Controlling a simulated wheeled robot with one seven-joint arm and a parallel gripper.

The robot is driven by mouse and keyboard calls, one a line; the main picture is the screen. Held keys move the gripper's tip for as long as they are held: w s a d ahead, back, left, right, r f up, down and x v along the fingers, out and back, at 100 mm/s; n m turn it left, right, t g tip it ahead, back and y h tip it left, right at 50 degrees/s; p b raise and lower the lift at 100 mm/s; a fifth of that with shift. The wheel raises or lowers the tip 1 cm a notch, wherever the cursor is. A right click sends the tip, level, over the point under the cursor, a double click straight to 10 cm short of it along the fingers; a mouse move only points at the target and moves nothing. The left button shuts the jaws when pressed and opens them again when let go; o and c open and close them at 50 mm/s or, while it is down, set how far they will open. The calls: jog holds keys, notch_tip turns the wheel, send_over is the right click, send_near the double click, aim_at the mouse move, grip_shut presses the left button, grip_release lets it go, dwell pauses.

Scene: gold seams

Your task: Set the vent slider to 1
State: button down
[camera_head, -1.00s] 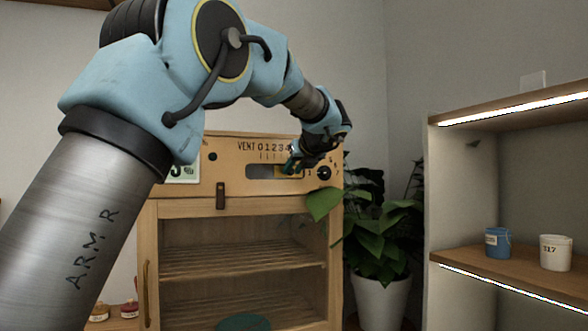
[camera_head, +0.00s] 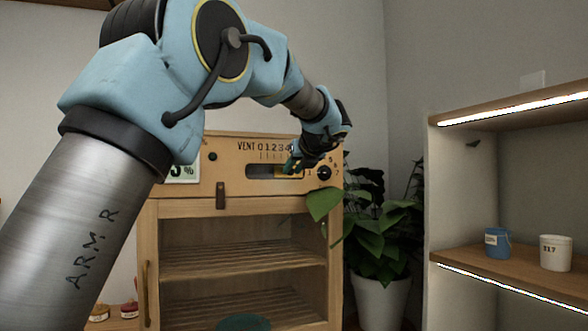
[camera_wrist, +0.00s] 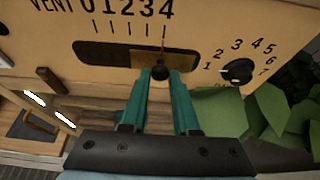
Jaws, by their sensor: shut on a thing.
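The vent slider is a dark round knob (camera_wrist: 160,73) on a brass plate (camera_wrist: 180,66) in a dark slot. A thin red pointer above it stands at the last tick, under the 4 of the 0 to 4 scale (camera_wrist: 128,12). My gripper (camera_wrist: 160,78) has its two teal fingers either side of the knob, shut on it. In the head view my gripper (camera_head: 291,167) is at the right end of the slot (camera_head: 260,171), and its wrist hides part of the panel.
A black dial (camera_wrist: 238,71) numbered 1 to 7 is just right of the slot. Plant leaves (camera_head: 322,203) reach in front of the cabinet's right edge. The slot's left part (camera_wrist: 100,53) is clear. A shelf (camera_head: 510,263) with two cups stands at right.

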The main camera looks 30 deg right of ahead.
jog(key=shift+a, duration=0.1)
jog(key=a, duration=0.4)
jog(key=a+b, duration=0.1)
jog(key=shift+w+a, duration=0.4)
jog(key=c, duration=0.7)
grip_release()
jog(key=shift+s, duration=0.15)
jog(key=b+v, duration=0.2)
jog(key=v, duration=0.8)
jog(key=shift+s+r, duration=0.2)
